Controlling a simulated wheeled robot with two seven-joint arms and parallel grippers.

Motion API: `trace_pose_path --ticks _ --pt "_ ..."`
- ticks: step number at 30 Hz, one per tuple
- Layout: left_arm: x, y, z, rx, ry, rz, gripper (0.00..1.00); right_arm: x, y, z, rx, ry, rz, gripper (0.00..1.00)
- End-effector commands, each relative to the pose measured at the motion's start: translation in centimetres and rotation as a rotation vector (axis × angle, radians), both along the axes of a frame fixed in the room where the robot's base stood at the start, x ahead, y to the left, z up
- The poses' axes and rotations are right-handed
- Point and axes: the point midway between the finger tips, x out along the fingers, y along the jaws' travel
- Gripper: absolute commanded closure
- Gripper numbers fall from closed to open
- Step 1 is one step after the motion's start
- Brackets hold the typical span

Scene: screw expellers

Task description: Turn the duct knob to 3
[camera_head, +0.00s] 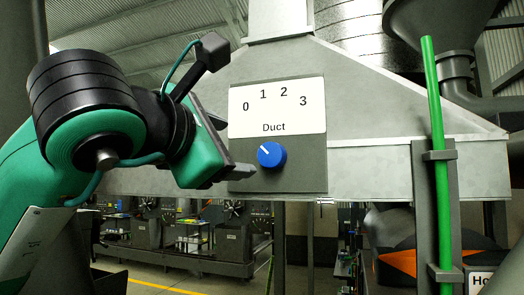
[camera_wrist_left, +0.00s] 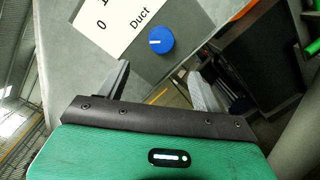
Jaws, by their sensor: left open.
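The blue duct knob (camera_head: 271,154) sits on a dark grey panel below a white label plate (camera_head: 277,107) marked 0, 1, 2, 3 and "Duct". Its white pointer line aims up and left, on the 0 side of the scale. My left gripper (camera_head: 231,147) is just left of the knob, open and empty, with one fingertip near the knob's lower left. In the left wrist view the knob (camera_wrist_left: 159,40) lies beyond and between the two spread fingers (camera_wrist_left: 158,74), apart from both. The plate (camera_wrist_left: 112,22) is partly cut off there. My right gripper is not in view.
The panel is on a large grey metal hood (camera_head: 370,110). A green pipe (camera_head: 436,160) stands upright at the right on a grey bracket. A funnel (camera_head: 440,30) is at the upper right. Machines (camera_head: 225,235) stand below in the background. The space in front of the knob is clear.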

Motion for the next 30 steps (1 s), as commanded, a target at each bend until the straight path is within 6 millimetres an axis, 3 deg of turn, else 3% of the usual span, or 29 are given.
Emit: trace_pose_path --ticks 12,18,30 --pt "7.3 -3.3 0.5 0.0 0.008 -0.002 0.33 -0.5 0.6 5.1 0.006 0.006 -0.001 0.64" --pt "10.0 -4.5 0.3 0.0 0.007 -0.003 0.33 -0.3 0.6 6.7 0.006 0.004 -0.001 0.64" --pt "11.5 -5.2 -0.1 -0.001 0.003 -0.003 0.33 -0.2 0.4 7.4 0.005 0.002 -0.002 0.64"
